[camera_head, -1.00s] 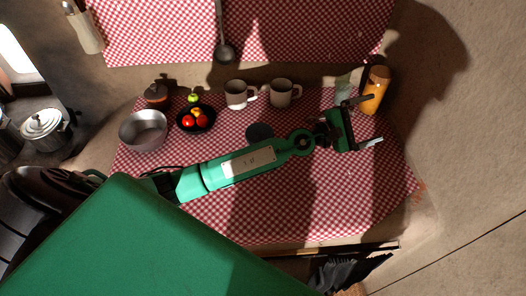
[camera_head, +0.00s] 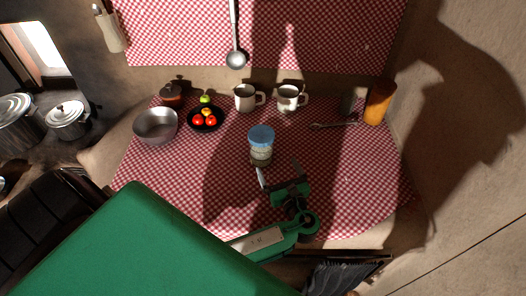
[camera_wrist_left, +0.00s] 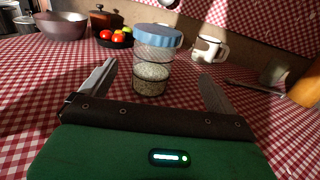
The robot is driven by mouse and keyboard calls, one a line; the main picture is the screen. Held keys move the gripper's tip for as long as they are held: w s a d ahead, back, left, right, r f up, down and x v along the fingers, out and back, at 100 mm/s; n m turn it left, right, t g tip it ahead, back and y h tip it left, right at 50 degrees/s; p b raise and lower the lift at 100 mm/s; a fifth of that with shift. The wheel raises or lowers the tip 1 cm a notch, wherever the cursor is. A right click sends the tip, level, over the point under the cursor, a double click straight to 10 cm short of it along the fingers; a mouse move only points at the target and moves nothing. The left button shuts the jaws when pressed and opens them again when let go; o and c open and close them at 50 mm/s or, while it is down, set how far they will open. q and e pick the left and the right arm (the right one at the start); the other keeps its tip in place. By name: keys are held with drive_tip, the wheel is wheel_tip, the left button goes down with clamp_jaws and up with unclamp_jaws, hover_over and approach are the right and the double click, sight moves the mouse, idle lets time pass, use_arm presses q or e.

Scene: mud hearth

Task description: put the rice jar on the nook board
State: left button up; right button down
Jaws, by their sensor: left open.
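The rice jar (camera_head: 261,150), clear with a blue lid and pale grain inside, stands upright on the red checked cloth near the middle. My left gripper (camera_head: 279,172) is open and empty, just in front of the jar and a little right of it. In the left wrist view the jar (camera_wrist_left: 152,75) stands beyond and between the two spread fingers (camera_wrist_left: 158,72); whether it is within their reach is unclear. I cannot tell which surface is the nook board. My right gripper is not in view.
Two mugs (camera_head: 245,98) (camera_head: 289,98) stand behind the jar. A metal bowl (camera_head: 156,126) and a dark fruit bowl (camera_head: 205,125) are at left. A spoon (camera_head: 333,125) and an orange bottle (camera_head: 378,103) are at right. The cloth's right front is clear.

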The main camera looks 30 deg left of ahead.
sight(265, 147)
use_arm(q)
drive_tip(key=p+x, duration=0.1)
drive_tip(key=x, duration=0.7)
drive_tip(key=shift+s+a+f+p, duration=0.1)
drive_tip(key=shift+s+f+p, duration=0.15)
drive_tip(key=shift+p, duration=0.15)
drive_tip(key=p+x, duration=0.2)
drive_tip(key=x, duration=0.3)
drive_tip(key=shift+w+a+f, duration=0.1)
drive_tip(key=shift+a+f, duration=0.05)
drive_tip(key=shift+a, duration=0.05)
drive_tip(key=shift+w+a+f, duration=0.1)
drive_tip(key=shift+w+a, duration=0.05)
drive_tip(key=shift+a, duration=0.05)
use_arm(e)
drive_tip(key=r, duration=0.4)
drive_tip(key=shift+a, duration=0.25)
use_arm(q)
drive_tip(key=shift+c, duration=0.4)
drive_tip(key=c, duration=1.1)
drive_tip(key=shift+c, duration=1.2)
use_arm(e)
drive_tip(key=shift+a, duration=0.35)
